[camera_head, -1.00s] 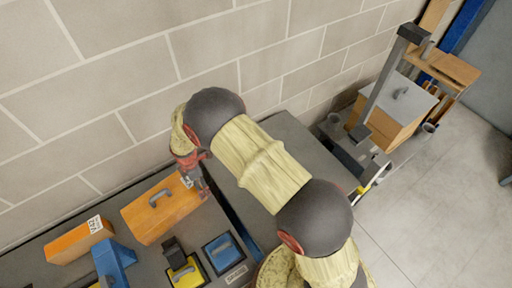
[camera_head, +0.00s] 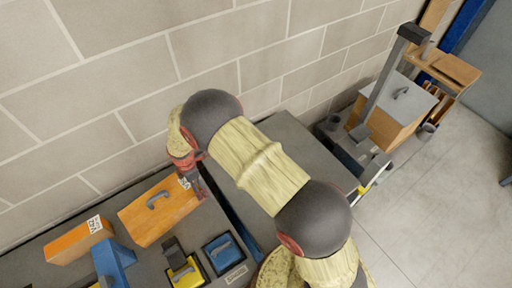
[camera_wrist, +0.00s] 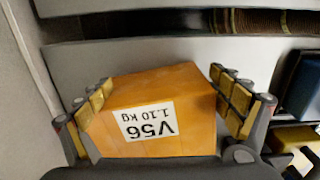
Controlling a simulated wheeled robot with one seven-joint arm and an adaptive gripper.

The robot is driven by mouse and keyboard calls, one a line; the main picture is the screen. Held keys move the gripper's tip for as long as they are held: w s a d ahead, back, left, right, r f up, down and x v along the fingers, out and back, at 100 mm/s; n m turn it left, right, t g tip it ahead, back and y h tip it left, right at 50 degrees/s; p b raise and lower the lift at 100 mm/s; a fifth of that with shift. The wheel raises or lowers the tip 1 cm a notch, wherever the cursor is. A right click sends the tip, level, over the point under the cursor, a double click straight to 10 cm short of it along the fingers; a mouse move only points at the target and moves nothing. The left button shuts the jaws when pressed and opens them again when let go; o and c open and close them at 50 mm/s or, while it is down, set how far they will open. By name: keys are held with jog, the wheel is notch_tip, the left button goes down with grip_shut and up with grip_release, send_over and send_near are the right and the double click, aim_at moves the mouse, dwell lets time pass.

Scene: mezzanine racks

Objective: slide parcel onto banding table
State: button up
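The orange parcel (camera_head: 162,220) with a grey handle on top lies on the dark grey bench in the head view. In the wrist view, the parcel (camera_wrist: 170,85) fills the middle, with a white label reading V56, 1.10 kg facing me. My gripper (camera_head: 196,180) is at its right end, beside the wall. In the wrist view, my gripper (camera_wrist: 165,100) has its fingers spread, one on each side of the parcel. The fingers look close to its sides; I cannot tell whether they touch. I cannot tell which surface is the banding table.
Another orange box (camera_head: 78,243) with a white label stands to the left. A blue block (camera_head: 113,262), a yellow item (camera_head: 185,272) and a blue item (camera_head: 222,252) lie in front. A grey surface (camera_head: 300,150) lies right, across a dark gap. A cart with a box (camera_head: 385,115) stands beyond.

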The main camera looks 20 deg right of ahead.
jog(key=shift+s+a, duration=0.15)
jog(key=shift+a, duration=0.25)
dwell(0.3)
jog(key=shift+d, duration=0.15)
jog(key=shift+w+d, duration=0.25)
jog(key=shift+d, duration=0.45)
jog(key=shift+w+d, duration=0.2)
jog(key=shift+d, duration=0.45)
notch_tip(320, 180, up, 13)
jog(key=p, duration=0.6)
